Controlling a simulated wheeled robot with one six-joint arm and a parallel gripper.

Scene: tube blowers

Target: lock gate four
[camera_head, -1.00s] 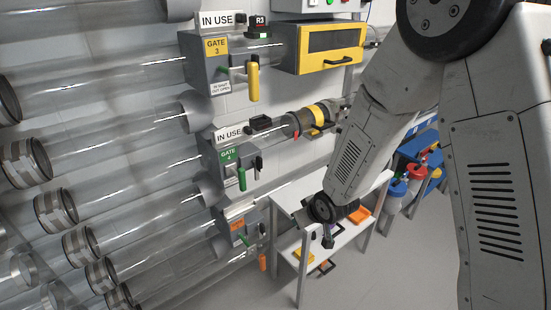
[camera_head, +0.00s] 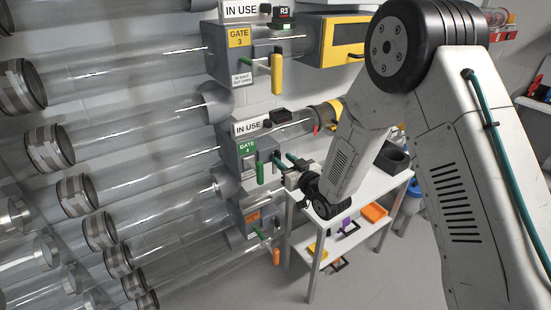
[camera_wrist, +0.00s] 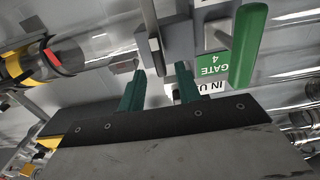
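The gate four box (camera_head: 245,158) is grey with a green "GATE 4" label and a white "IN USE" sign above it. Its green handle (camera_head: 260,172) hangs down on the front; it also shows in the wrist view (camera_wrist: 248,48). My gripper (camera_head: 281,158) is at the right side of this box, to the right of the handle. In the wrist view its two green fingers (camera_wrist: 160,68) are apart. A grey upright plate (camera_wrist: 153,45) on the box's side lies just beyond the gap between the fingertips. I cannot tell whether they touch it.
A black block (camera_head: 280,116) sits above gate four. Gate three (camera_head: 239,65) with its yellow handle (camera_head: 277,74) is above, an orange-labelled gate (camera_head: 252,216) below. Clear tubes fill the left.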

